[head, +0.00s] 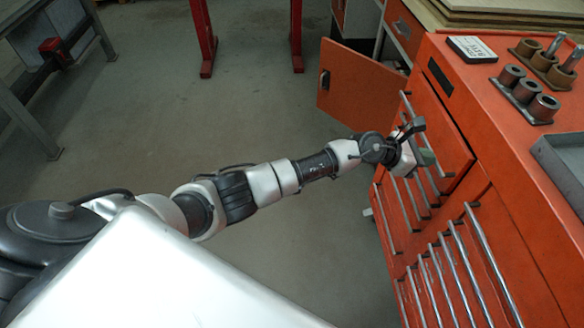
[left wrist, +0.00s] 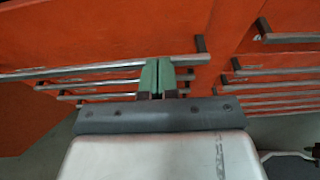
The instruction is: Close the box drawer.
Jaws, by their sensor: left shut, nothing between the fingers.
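The box is an orange tool cabinet (head: 500,130) at the right of the head view, with drawers that have long metal bar handles. My left arm reaches across the floor to the cabinet's far upper drawer front (head: 440,110). My left gripper (head: 427,158) is shut, with its green fingertips close to that front and its handles. In the left wrist view the shut green fingers (left wrist: 165,76) are at the top bar handle (left wrist: 80,72); whether they touch it is unclear. My right gripper is not in view.
An orange door panel (head: 358,85) stands out beyond the cabinet. The cabinet top carries metal cylinders (head: 527,92), a small white-faced box (head: 471,48) and a grey tray (head: 565,160). Red legs (head: 204,40) stand at the back. The concrete floor (head: 230,110) in between is clear.

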